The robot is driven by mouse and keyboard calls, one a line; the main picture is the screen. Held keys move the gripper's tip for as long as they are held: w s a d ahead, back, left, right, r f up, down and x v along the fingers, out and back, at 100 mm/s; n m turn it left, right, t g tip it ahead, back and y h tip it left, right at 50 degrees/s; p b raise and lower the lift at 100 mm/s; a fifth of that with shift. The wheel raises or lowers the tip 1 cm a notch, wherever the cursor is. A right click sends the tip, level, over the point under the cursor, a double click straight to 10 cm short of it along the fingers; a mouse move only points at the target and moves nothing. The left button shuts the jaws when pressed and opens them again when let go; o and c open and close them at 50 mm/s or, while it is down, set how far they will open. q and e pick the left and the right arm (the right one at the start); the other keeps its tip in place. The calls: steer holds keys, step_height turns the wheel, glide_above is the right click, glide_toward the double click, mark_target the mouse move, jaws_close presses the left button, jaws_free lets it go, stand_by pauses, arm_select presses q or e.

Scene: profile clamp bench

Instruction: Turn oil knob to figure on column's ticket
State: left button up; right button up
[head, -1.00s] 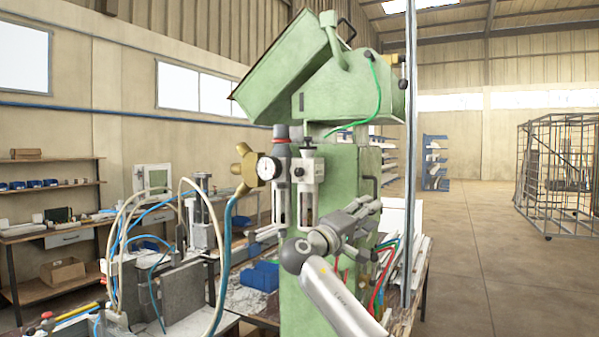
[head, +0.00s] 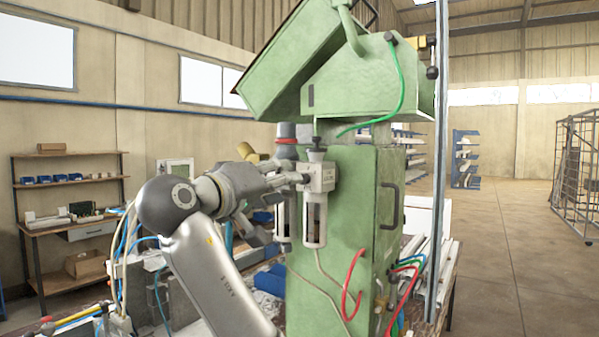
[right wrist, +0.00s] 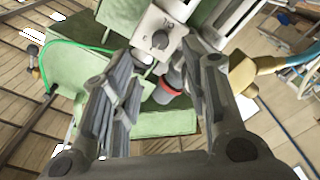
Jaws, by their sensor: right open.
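The oil unit (head: 317,178), a light grey block with a windowed bowl below, is mounted on the green column (head: 350,230). In the right wrist view its face carries a small round dark knob (right wrist: 160,39) with marks around it too small to read surely. My right gripper (head: 292,180) reaches the unit from the left in the head view. In the right wrist view my right gripper (right wrist: 165,72) is open, fingers apart on either side of the view, with the knob beyond the tips. No ticket on the column can be made out. My left gripper is not in view.
A regulator with a dark cap and red ring (head: 287,133) stands just left of the oil unit, beside a brass valve (head: 248,152). A red hose (head: 352,280) hangs on the column front. A black handle (head: 389,207) projects at the right. Open floor lies right.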

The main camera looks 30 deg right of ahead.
mark_target(305, 179)
steer(key=p+x, duration=0.3)
steer(key=x, duration=0.4)
steer(key=shift+d+f, duration=0.15)
steer(key=shift+d, duration=0.2)
steer(key=shift+w, duration=0.1)
steer(key=shift+c, duration=0.9)
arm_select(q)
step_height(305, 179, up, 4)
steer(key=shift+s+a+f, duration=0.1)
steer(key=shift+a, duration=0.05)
arm_select(e)
steer(key=shift+d+f, duration=0.1)
steer(key=shift+d, duration=0.05)
jaws_close()
